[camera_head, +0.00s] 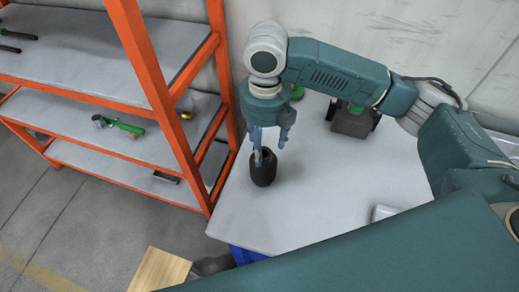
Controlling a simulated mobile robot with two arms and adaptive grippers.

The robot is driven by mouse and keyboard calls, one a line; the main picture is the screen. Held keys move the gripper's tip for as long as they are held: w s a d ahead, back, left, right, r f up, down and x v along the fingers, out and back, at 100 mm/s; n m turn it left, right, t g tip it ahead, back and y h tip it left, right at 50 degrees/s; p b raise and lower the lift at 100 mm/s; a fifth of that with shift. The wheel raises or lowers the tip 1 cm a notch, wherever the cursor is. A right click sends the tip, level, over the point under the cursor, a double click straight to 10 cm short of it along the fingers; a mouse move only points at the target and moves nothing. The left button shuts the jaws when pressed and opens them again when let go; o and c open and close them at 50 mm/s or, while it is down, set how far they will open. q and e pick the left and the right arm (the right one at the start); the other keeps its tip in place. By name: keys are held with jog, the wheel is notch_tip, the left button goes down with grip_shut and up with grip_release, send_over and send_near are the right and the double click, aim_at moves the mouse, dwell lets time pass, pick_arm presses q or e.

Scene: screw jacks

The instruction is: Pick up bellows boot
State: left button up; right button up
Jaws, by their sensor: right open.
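The bellows boot (263,169) looks like a black, roughly cylindrical piece standing upright on the grey table (330,205), near its left edge. My right gripper (268,150) comes down from above, with its fingers at the top of the boot. One finger overlaps the boot's upper rim in the picture. The gripper is open, and I cannot tell whether a finger touches the boot. My left gripper is not in view.
An orange shelf rack (165,110) stands close to the table's left side. A dark box-like object (351,122) with green parts sits at the table's back. A light tray-like object (382,213) lies at the right. The table's middle is clear.

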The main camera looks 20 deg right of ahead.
notch_tip(320, 180, down, 4)
jog(key=p, duration=0.2)
send_over(264, 176)
jog(key=f, duration=0.4)
jog(key=shift+s+a+f, duration=0.15)
jog(key=shift+a+f, duration=0.05)
jog(key=shift+f, duration=0.45)
jog(key=shift+c, duration=0.3)
jog(key=c, duration=0.8)
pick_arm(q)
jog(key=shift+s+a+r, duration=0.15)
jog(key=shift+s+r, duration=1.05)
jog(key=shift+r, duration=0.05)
pick_arm(e)
jog(key=c, duration=0.6)
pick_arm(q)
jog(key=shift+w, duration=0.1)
